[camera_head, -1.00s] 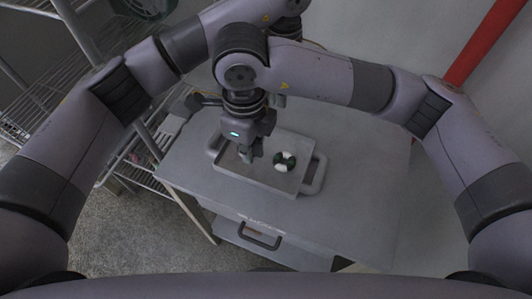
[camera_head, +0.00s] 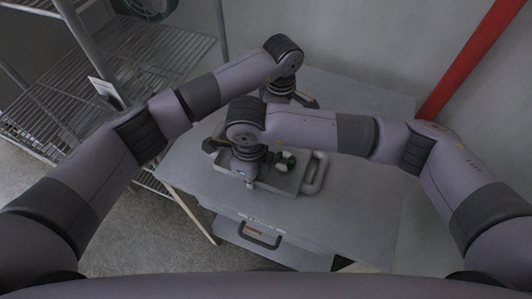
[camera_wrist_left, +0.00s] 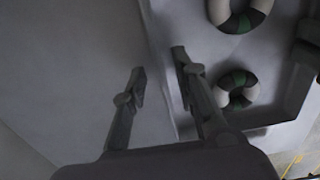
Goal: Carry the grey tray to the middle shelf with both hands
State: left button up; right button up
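The grey tray (camera_head: 284,187) lies on the grey cart top; its right handle (camera_head: 318,174) is clear, and its left part is partly hidden by my right arm. A ring with green, white and dark bands (camera_head: 286,158) lies in it. The left wrist view shows two such rings, one larger (camera_wrist_left: 240,12) and one smaller (camera_wrist_left: 237,92). My right gripper (camera_head: 248,178) points down over the tray's left half; its fingers are too hidden to judge. My left gripper (camera_head: 300,101) is behind the tray; in its wrist view it is open (camera_wrist_left: 159,60), with the tray edge by its right finger.
A wire shelf rack (camera_head: 150,50) stands left of the cart (camera_head: 365,200), with a white card (camera_head: 104,90) on it. A lower cart level with a dark handle (camera_head: 261,236) shows in front. A red pipe (camera_head: 475,55) runs up the right wall. The cart's right side is free.

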pick_arm(q)
jog(key=shift+c, duration=0.4)
grip_shut()
jog(key=shift+r, duration=0.1)
